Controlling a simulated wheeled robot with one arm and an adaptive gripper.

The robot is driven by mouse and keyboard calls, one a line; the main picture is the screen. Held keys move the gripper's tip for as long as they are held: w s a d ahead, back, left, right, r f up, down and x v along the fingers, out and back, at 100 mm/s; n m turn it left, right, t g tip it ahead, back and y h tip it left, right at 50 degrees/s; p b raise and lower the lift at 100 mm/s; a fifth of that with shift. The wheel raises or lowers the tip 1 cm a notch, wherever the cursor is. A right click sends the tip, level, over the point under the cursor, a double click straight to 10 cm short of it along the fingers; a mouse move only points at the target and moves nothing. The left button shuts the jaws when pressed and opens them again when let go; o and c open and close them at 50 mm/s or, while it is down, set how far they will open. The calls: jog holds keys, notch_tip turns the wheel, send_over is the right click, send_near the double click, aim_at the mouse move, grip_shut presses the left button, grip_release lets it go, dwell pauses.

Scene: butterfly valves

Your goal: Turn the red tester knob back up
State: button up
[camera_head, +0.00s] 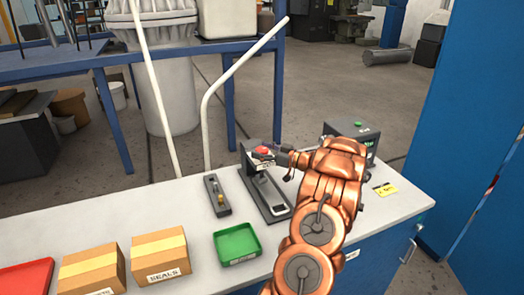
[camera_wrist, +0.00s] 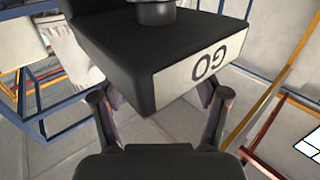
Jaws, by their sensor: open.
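The red tester knob (camera_head: 262,150) sits on top of the dark head of the tester (camera_head: 266,197), which stands upright on the grey bench. In the head view my gripper (camera_head: 284,160) is just right of the knob, at about its height. In the wrist view the tester's dark head (camera_wrist: 130,45) fills the upper middle, with a white label reading "GO" upside down and a dark grey cylinder above it. My gripper (camera_wrist: 160,105) is open, one finger each side below the head, with nothing held. Whether a finger touches the head, I cannot tell.
A dark box with a green button (camera_head: 350,135) stands behind my arm. A small grey fixture (camera_head: 217,197), a green tray (camera_head: 237,244), two cardboard boxes (camera_head: 160,256) and a red tray (camera_head: 27,277) are to the left. A yellow card (camera_head: 385,189) lies right.

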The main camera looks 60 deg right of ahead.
jog(key=shift+s, duration=0.15)
jog(key=s+d, duration=0.1)
jog(key=s, duration=1)
jog(key=shift+s+d, duration=0.15)
jog(key=shift+s, duration=0.2)
